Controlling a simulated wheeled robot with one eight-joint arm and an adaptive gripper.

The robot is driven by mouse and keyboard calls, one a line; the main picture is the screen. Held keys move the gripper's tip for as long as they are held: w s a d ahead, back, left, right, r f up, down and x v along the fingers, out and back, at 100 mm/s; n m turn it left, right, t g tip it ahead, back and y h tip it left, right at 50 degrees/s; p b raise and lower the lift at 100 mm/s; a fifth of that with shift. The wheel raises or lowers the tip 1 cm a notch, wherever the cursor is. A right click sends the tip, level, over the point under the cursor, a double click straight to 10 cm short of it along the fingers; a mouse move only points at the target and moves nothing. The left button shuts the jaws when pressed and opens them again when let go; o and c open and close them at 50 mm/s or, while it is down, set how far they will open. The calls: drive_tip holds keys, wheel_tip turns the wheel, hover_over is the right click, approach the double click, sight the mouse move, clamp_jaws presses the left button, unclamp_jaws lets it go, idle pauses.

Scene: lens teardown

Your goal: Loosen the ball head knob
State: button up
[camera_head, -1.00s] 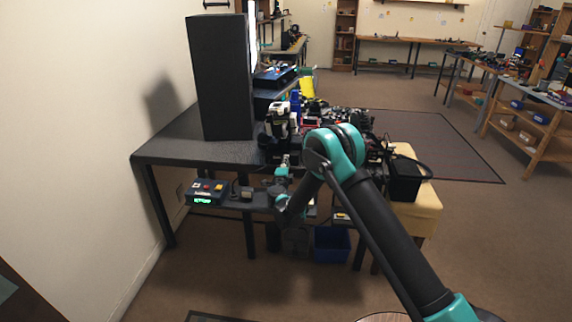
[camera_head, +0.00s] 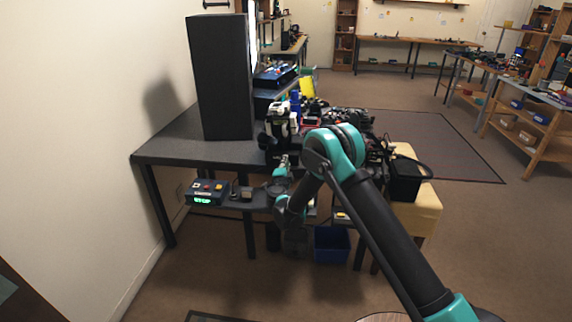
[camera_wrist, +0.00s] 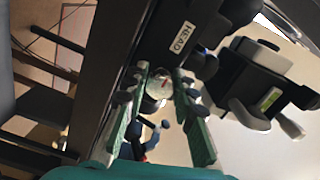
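The ball head knob appears as a small pale round face with a red mark (camera_wrist: 158,86) in the wrist view. It lies below a black block labelled HEAD (camera_wrist: 182,37). My gripper (camera_wrist: 160,78) has its two green fingers apart, one on each side of the knob, with the tips close to it. I cannot tell whether either finger touches it. In the head view my gripper (camera_head: 283,162) is at the front edge of the dark table (camera_head: 190,148), and the knob cannot be made out there.
A tall black box (camera_head: 222,80) stands on the table to the left. A blue control box with a green display (camera_head: 207,193) sits on the lower shelf. A blue bin (camera_head: 332,243) is on the floor below. A yellow stand with a black container (camera_head: 404,181) is at right.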

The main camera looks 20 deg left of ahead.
drive_tip(key=o, duration=0.4)
